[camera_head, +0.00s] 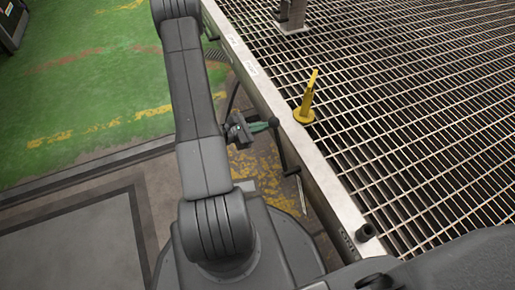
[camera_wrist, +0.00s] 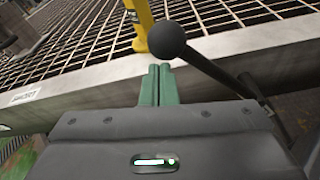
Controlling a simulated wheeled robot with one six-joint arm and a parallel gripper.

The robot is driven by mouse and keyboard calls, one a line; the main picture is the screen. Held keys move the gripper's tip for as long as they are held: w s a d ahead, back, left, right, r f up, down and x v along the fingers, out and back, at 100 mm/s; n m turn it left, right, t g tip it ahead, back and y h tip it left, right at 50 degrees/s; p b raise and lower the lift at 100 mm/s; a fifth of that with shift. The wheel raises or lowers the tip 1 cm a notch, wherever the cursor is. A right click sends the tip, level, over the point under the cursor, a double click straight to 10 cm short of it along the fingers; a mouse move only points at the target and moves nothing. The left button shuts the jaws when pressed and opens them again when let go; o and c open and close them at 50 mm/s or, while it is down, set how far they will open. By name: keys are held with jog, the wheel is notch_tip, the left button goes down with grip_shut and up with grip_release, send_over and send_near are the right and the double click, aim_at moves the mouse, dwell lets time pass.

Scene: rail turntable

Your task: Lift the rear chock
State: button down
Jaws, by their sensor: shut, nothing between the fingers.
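A yellow upright piece with a round foot (camera_head: 305,105) stands at the near edge of the metal grating. Its lower part also shows in the wrist view (camera_wrist: 145,22). I cannot tell whether it is the rear chock. A black lever with a ball knob (camera_wrist: 166,40) is mounted beside the frame's edge. Its rod also shows in the head view (camera_head: 286,158). My gripper (camera_head: 268,125) has green fingers, pressed together and empty in the wrist view (camera_wrist: 160,72). The fingertips point at the knob and lie just below it in that picture. I cannot tell whether they touch it.
A pale metal beam (camera_head: 325,190) edges the grating (camera_head: 420,100). A black stub (camera_head: 365,232) stands on the beam nearer me. A grey post with a plate (camera_head: 292,22) stands farther back. Green floor (camera_head: 90,70) lies open to the left.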

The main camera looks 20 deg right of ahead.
jog(key=shift+s+d+r, duration=0.1)
jog(key=shift+s+r, duration=0.6)
jog(key=shift+r, duration=0.1)
jog(key=a+f, duration=0.1)
jog(key=a, duration=1)
jog(key=shift+a+f+p, duration=0.25)
jog(key=shift+a+p, duration=0.15)
jog(key=shift+d, duration=0.1)
dwell(0.4)
jog(key=r+b+x, duration=0.1)
jog(key=b+x, duration=0.1)
jog(key=x, duration=0.8)
jog(key=shift+w+d+r, duration=0.2)
